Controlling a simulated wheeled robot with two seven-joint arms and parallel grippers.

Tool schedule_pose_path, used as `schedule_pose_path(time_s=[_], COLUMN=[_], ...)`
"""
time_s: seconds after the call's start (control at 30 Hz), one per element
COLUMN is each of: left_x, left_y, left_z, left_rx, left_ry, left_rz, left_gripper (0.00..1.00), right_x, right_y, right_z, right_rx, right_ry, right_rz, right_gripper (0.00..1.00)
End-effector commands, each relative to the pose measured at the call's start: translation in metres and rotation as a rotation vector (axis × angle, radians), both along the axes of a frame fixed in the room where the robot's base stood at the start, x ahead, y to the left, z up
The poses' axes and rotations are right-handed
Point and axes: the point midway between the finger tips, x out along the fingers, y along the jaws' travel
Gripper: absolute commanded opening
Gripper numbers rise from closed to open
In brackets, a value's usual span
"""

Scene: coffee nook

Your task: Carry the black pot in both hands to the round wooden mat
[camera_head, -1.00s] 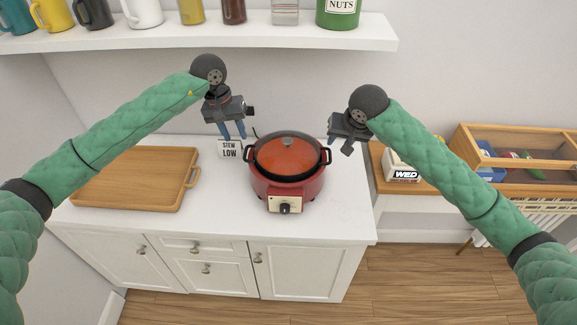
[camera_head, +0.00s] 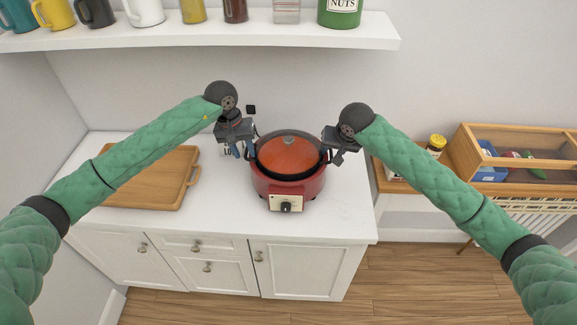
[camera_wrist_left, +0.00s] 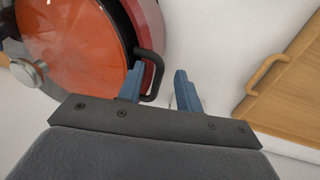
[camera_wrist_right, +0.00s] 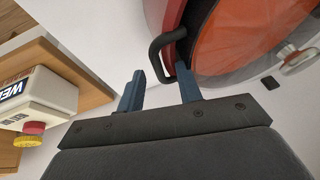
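The black pot (camera_head: 255,161) sits in a red cooker (camera_head: 289,190) on the white counter, under a clear lid (camera_head: 287,153) showing orange contents. My left gripper (camera_head: 241,151) is open at the pot's left handle. In the left wrist view, that black handle (camera_wrist_left: 155,72) lies between the spread fingers (camera_wrist_left: 160,88). My right gripper (camera_head: 336,158) is open at the right handle. In the right wrist view, the handle (camera_wrist_right: 156,48) reaches toward the gap between the spread fingers (camera_wrist_right: 160,88). I see no round wooden mat.
A rectangular wooden tray (camera_head: 150,178) lies left on the counter. A shelf (camera_head: 250,36) with mugs and jars hangs above.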

Motion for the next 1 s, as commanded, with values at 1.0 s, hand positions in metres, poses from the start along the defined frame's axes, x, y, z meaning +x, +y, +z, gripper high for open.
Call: schedule_pose_path(time_s=[1.0], left_x=[0.0], left_y=[-0.0005], left_z=[0.0006], left_rx=[-0.001], left_ry=[0.0], left_rz=[-0.001], left_gripper=[0.0], right_x=[-0.0006], right_y=[-0.0011], right_z=[-0.0021], right_rx=[-0.002], right_ry=[0.003], right_rz=[-0.001], right_gripper=[0.0])
